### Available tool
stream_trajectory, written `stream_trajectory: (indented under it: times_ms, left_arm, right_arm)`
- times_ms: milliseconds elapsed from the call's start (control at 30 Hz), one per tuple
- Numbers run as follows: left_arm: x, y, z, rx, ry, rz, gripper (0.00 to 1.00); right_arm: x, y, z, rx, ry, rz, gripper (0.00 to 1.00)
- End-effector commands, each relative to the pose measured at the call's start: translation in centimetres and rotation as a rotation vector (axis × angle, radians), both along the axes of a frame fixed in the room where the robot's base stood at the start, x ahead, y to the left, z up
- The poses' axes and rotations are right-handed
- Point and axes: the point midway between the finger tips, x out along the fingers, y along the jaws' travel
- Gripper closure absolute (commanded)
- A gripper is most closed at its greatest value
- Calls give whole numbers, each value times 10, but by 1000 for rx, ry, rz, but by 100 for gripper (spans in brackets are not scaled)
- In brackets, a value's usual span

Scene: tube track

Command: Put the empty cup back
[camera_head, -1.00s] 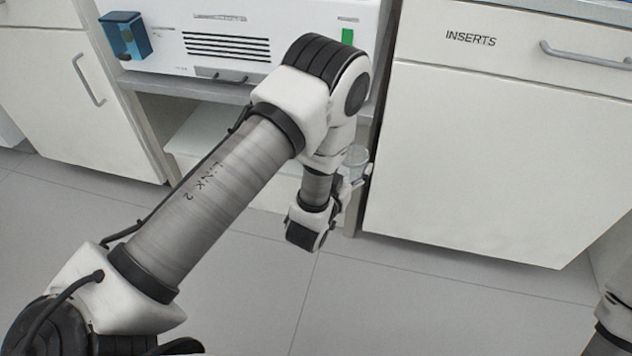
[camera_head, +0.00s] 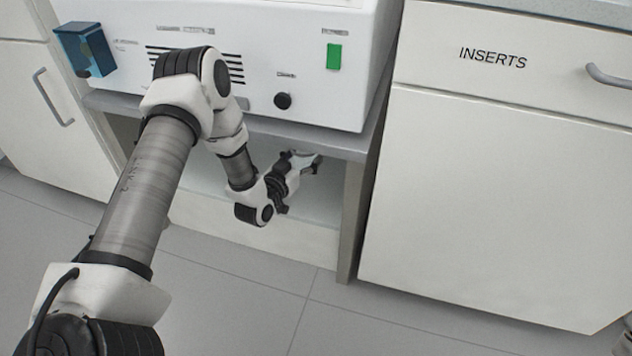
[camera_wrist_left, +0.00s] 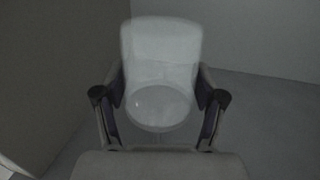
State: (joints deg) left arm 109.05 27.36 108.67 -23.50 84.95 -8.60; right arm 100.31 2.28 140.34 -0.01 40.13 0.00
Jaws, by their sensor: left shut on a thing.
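A clear, see-through cup (camera_wrist_left: 162,65) fills the middle of the left wrist view. It looks empty, and its round end (camera_wrist_left: 160,107) faces the camera. My left gripper (camera_wrist_left: 160,104) has one finger on each side of the cup and is shut on it. In the head view my left gripper (camera_head: 305,163) reaches into the open bay (camera_head: 215,190) under the white machine. The cup cannot be made out clearly there.
The white machine (camera_head: 310,60) with a green switch stands on a grey shelf (camera_head: 345,142) just above the gripper. The bay's right side panel (camera_head: 352,215) is close by. A cabinet marked INSERTS (camera_head: 470,190) stands to the right. The floor in front is clear.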

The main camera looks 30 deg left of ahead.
Motion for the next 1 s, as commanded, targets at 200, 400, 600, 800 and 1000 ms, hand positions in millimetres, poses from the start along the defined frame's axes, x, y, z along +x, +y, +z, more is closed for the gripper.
stream_trajectory:
  times_ms: [200, 400, 600, 800, 1000]
  left_arm:
    - [0, -1, -48, 2, 2, -1, 59]
    - [-1, 0, -83, 0, 2, 0, 59]
    - [-1, -1, -99, 0, 1, 0, 59]
    - [-1, -1, -100, 0, 1, 0, 60]
    - [-1, -1, -101, -1, 1, 0, 5]
  right_arm:
    - [-1, 0, -29, 0, 3, 0, 42]
    - [0, 0, -49, 0, 1, -2, 42]
    - [0, -1, -57, -1, -2, -6, 42]
    - [1, -1, -57, -1, -2, -6, 42]
    - [1, -1, -57, -1, -2, -6, 42]
